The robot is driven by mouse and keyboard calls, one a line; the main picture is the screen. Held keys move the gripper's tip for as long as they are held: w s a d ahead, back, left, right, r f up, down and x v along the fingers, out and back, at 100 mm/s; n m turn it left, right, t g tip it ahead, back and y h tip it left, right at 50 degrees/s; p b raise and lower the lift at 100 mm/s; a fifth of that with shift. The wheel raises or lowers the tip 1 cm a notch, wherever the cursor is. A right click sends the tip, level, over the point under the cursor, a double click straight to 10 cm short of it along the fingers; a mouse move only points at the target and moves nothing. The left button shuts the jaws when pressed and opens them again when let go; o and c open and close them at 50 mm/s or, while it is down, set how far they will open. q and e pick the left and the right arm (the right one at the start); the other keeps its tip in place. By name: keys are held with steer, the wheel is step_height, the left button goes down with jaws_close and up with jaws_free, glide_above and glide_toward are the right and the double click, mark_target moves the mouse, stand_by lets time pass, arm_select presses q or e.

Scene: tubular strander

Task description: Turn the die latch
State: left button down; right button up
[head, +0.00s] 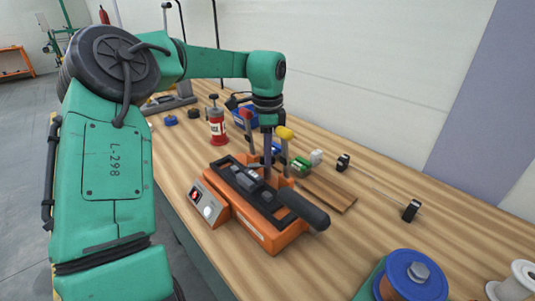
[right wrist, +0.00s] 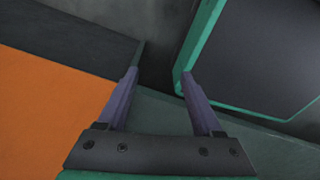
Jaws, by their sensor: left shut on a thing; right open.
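An orange machine (head: 262,232) with a black top frame and a thick black handle (head: 303,211) sits on the wooden table. My left gripper (head: 267,174) points straight down over the middle of its top, behind the dark block there. It is shut on a small part, which looks like the die latch; the fingers and nearby parts hide its shape. A red-tipped lever (head: 247,118) and a yellow-tipped lever (head: 284,132) stand upright close beside the gripper. My right gripper (right wrist: 161,75) is open and empty in the right wrist view, away from the machine.
A wooden board (head: 328,190), a rod with black end blocks (head: 410,210) and a blue spool (head: 413,275) lie to the right. In the right wrist view, an orange panel (right wrist: 45,125) is at left.

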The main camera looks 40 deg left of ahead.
arm_select(q)
steer(key=shift+w+r, duration=0.1)
steer(key=shift+r, duration=0.05)
steer(key=c, duration=0.9)
jaws_free()
step_height(320, 180, up, 14)
steer(key=shift+r+p, duration=0.25)
steer(key=shift+p, duration=0.5)
